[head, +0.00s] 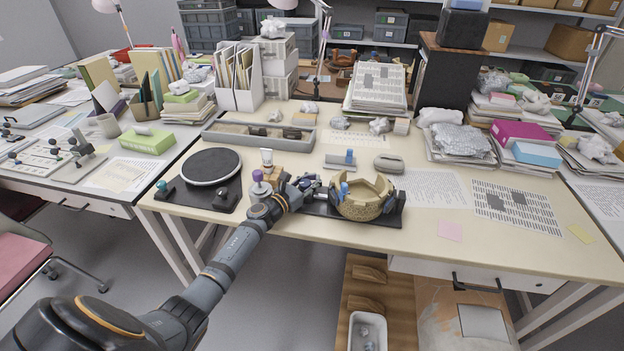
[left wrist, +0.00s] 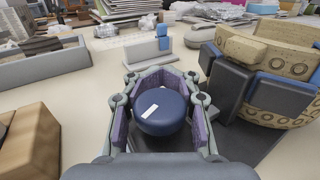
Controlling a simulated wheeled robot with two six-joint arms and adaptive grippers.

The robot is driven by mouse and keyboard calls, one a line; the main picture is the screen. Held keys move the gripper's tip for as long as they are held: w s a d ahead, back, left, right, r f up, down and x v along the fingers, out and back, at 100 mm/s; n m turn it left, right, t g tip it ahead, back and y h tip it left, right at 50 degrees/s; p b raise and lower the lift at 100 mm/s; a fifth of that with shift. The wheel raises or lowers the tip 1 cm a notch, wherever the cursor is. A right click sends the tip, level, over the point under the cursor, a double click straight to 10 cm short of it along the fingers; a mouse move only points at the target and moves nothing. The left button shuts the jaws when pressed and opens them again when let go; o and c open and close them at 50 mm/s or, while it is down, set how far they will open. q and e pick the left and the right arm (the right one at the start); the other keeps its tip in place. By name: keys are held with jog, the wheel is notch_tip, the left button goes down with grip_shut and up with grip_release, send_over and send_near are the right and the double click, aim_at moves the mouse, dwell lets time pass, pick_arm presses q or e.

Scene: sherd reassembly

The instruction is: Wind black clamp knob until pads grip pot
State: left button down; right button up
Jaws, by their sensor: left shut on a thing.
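The pot (head: 362,206) is a tan ring with a jagged, broken rim. It stands on a dark base (head: 392,219) near the table's front edge and also shows at the right of the left wrist view (left wrist: 285,60). Dark clamp blocks with blue strips (left wrist: 228,80) stand against or close to its wall; I cannot tell whether the pads touch it. My left gripper (head: 316,189) is left of the pot. In the left wrist view its purple-lined fingers are shut around the dark knob (left wrist: 162,112), which has a white mark on top. My right gripper is not in view.
A black turntable (head: 211,167) and a purple-capped bottle (head: 260,188) stand left of the clamp. A long grey tray (head: 225,137) lies behind. A small grey stand with a blue part (head: 341,160) is behind the pot. Papers (head: 432,188) lie to the right.

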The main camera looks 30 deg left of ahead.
pick_arm(q)
jog(key=shift+s+f+h, duration=0.1)
jog(key=shift+f+h, duration=0.05)
jog(key=shift+h, duration=0.15)
jog(key=c, duration=1.3)
grip_release()
jog(key=shift+o, duration=0.2)
jog(key=shift+r, duration=0.2)
notch_tip(320, 180, up, 10)
jog(key=shift+f, duration=0.1)
